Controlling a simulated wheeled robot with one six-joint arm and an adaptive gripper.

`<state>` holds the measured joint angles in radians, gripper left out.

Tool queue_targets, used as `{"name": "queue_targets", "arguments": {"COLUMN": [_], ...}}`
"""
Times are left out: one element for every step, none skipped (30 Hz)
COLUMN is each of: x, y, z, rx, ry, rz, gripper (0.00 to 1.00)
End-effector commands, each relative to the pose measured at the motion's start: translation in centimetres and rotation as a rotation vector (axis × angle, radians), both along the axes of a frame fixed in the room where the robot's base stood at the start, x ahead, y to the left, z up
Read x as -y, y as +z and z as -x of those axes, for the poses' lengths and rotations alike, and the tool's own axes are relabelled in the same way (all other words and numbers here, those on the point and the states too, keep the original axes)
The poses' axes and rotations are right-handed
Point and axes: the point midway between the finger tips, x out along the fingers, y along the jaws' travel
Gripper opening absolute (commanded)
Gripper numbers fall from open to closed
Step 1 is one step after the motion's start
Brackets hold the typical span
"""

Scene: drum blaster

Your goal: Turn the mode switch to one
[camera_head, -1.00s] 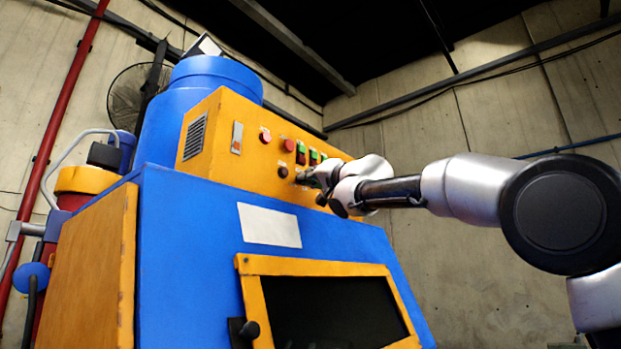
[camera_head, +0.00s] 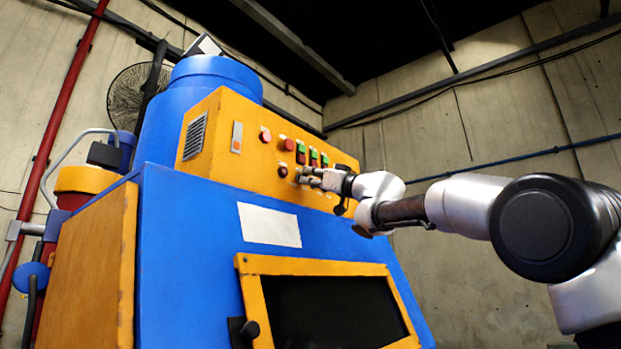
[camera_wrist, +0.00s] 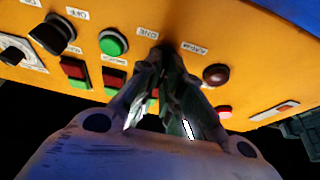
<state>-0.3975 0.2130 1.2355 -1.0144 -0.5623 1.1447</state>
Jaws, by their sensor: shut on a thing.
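The mode switch itself is mostly hidden. In the wrist view my gripper (camera_wrist: 168,57) is shut on a small dark knob below one of the white labels, and the fingers cover nearly all of it. I take this knob for the mode switch. Its turned position cannot be seen. In the head view my gripper (camera_head: 303,176) reaches from the right to the lower row of the yellow control panel (camera_head: 225,150), with its fingertips at the panel face.
A dark red button (camera_wrist: 215,75) and a green button (camera_wrist: 113,42) flank my fingers. A black knob (camera_wrist: 52,33) lies further left. Red and green switches (camera_wrist: 74,70) are close by. The blue machine body (camera_head: 190,230) lies below the panel. Open room is at the right.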

Motion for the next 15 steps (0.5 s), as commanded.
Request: {"name": "queue_targets", "arguments": {"x": [0.08,0.09,0.13,0.13,0.13,0.11,0.13,0.14,0.15,0.13,0.12,0.14,0.15,0.15,0.13], "y": [-0.10,-0.11,-0.10,-0.10,-0.07,-0.07,-0.10,-0.13,-0.06,-0.04,-0.05,-0.09,-0.06,-0.08,-0.05], "z": [-0.18,-0.19,-0.20,-0.20,-0.19,-0.19,-0.24,-0.26,-0.23,-0.21,-0.21,-0.25,-0.25,-0.26,-0.24], "rx": [0.033,0.055,0.085,0.109,0.130,0.161,0.183,0.204,0.234,0.255,0.276,0.302,0.322,0.341,0.365], "ry": [-0.001,-0.002,-0.002,-0.002,-0.002,-0.002,-0.001,-0.002,-0.002,-0.001,0.000,-0.001,0.000,-0.001,-0.001], "rz": [0.027,0.046,0.068,0.086,0.103,0.127,0.144,0.162,0.184,0.200,0.217,0.238,0.252,0.268,0.286], "gripper": [0.00,0.00,0.00,0.00,0.00,0.00,0.00,0.00,0.00,0.00,0.00,0.00,0.00,0.00,0.00]}}
